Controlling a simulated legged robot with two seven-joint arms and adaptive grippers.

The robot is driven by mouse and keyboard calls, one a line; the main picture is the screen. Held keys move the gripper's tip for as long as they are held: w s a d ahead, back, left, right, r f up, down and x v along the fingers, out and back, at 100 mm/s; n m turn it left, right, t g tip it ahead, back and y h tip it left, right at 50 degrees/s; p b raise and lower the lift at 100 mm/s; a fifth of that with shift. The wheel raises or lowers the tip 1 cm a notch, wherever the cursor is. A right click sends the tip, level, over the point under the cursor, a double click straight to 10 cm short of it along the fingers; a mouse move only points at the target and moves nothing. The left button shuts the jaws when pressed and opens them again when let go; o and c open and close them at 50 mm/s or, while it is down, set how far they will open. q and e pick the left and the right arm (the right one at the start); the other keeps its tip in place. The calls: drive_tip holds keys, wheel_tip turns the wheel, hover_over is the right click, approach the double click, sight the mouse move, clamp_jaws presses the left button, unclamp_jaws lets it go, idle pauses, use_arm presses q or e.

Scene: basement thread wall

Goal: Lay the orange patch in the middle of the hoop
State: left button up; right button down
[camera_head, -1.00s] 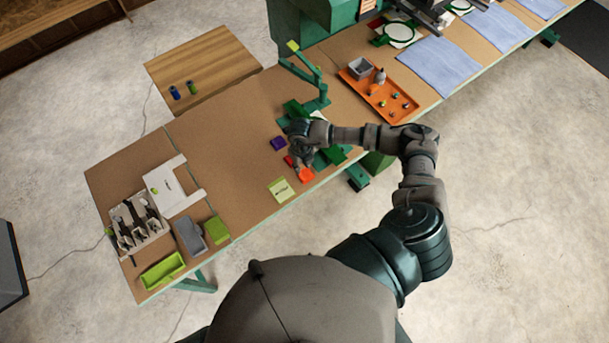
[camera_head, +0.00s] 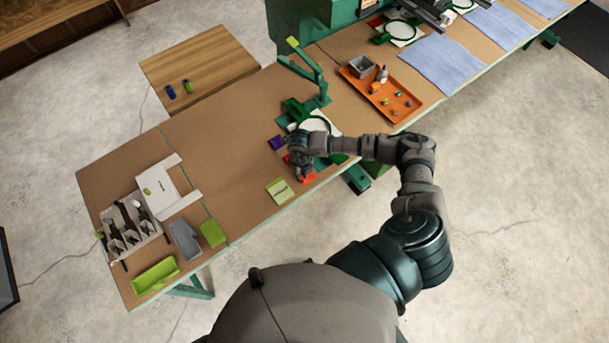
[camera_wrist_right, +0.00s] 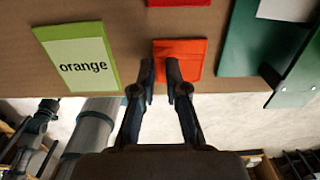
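The orange patch (camera_head: 309,177) lies flat near the table's front edge, partly covered by my right gripper (camera_head: 302,176) in the head view. In the right wrist view the whole width of the orange patch (camera_wrist_right: 184,48) shows, with my right gripper (camera_wrist_right: 161,66) over its near part. The two fingers are apart with a gap between them, and nothing is clearly held. The green hoop (camera_head: 328,124) with white cloth inside stands behind the gripper, partly hidden by my right arm. My left gripper is not in view.
A card reading "orange" (camera_wrist_right: 83,60) lies left of the patch. A red patch (camera_wrist_right: 180,2) and a purple patch (camera_head: 277,142) lie farther back. Green hardware (camera_wrist_right: 262,45) stands close on the right. An orange tray (camera_head: 365,90) sits farther right.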

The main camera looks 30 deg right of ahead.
drive_tip(key=shift+a+r, duration=0.15)
drive_tip(key=shift+r, duration=0.2)
drive_tip(key=shift+r+p, duration=1.9)
drive_tip(key=shift+r, duration=0.3)
